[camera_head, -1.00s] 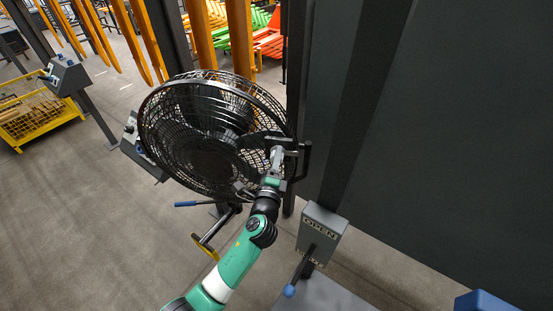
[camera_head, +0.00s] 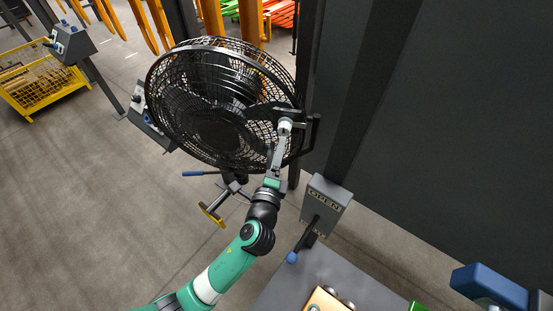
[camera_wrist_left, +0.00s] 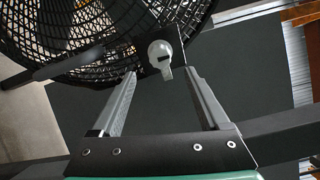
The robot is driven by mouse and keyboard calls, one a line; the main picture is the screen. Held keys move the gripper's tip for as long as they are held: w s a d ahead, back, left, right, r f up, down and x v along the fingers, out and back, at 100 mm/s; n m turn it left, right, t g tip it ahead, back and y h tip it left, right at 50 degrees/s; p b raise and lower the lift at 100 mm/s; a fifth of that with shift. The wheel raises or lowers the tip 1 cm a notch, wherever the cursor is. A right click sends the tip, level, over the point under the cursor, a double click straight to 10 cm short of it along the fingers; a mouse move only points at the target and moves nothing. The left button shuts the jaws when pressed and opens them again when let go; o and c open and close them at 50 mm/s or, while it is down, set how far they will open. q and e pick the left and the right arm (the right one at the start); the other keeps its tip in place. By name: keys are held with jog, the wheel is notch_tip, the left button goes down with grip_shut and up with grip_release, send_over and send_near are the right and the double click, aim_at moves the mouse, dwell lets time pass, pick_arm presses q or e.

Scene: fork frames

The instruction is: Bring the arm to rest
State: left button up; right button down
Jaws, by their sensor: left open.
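My left arm (camera_head: 232,262) is green and white and reaches up from the bottom of the head view. Its gripper (camera_head: 282,142) is in front of the lower right of a black caged fan (camera_head: 215,105). In the left wrist view the two fingers of the gripper (camera_wrist_left: 160,85) are apart with nothing between them. A light grey knob with a small tab (camera_wrist_left: 160,54) on the fan side lies just beyond and between the fingertips, apart from them as far as I can tell. My right gripper is not in view.
A grey post box marked OPEN (camera_head: 326,197) with a blue-tipped lever (camera_head: 302,242) stands right of the arm. A dark panel (camera_head: 450,120) fills the right. A yellow wire crate (camera_head: 48,88) stands far left.

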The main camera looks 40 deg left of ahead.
pick_arm(q)
jog(key=shift+v, duration=1.35)
